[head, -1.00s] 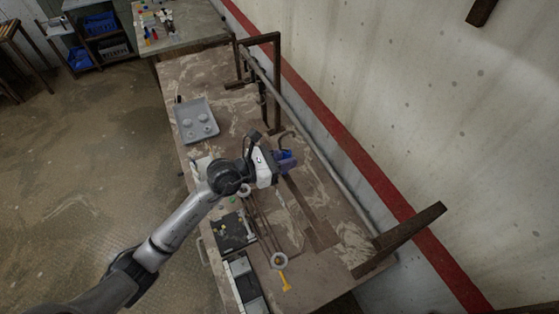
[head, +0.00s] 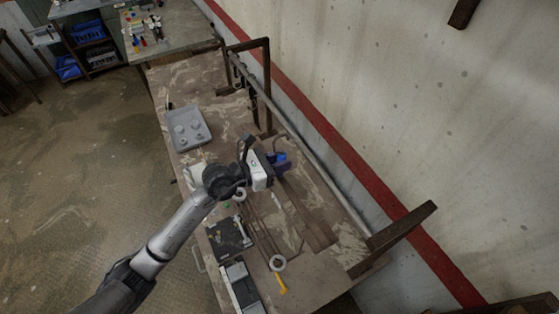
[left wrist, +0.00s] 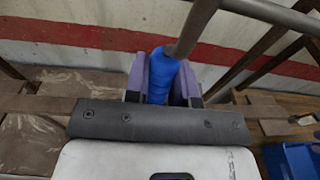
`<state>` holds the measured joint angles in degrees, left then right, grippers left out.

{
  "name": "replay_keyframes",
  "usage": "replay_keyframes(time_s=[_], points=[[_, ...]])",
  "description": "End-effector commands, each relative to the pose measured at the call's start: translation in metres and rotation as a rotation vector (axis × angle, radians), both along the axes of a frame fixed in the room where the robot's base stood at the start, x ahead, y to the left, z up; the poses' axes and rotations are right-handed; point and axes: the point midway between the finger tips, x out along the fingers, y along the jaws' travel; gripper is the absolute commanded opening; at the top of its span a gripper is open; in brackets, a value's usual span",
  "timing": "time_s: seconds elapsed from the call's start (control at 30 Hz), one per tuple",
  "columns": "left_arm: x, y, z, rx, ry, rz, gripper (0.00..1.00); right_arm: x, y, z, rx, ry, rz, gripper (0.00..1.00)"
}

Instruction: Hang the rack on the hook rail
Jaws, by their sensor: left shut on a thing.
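My left gripper (head: 274,164) is over the middle of the bench and is shut on a blue grip. In the left wrist view, the blue grip (left wrist: 165,75) sits between the two purple finger pads, and a dark grey rod (left wrist: 192,28) runs up out of it. The rod and grip appear to be part of the rack, most of which I cannot make out. The grey rail (head: 330,187) runs along the wall side of the bench, between a dark upright frame and a brown bracket. I cannot tell whether the rack touches the rail. My right gripper is not in view.
The dark frame (head: 267,75) stands at the far end, the brown bracket (head: 402,227) at the near end. A grey tray (head: 188,128), black boxes (head: 230,237) and a yellow-handled tool (head: 281,280) lie on the bench. A blue bin (left wrist: 290,160) shows at lower right.

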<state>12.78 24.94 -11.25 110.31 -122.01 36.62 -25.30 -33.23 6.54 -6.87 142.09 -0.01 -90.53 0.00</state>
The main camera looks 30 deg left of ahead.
Motion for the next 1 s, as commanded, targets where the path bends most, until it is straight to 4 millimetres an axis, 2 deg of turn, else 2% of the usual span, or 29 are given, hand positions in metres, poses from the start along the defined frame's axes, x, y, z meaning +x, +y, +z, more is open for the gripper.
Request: replay_keyframes(time_s=[0.37, 1.0], points=[[0.002, -0.001, 0.002, -0.002, -0.004, 0.000, 0.00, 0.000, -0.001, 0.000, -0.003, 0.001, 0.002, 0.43], [0.020, -0.014, 0.002, -0.002, -0.003, 0.000, 0.00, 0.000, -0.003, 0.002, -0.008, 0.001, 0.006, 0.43]])
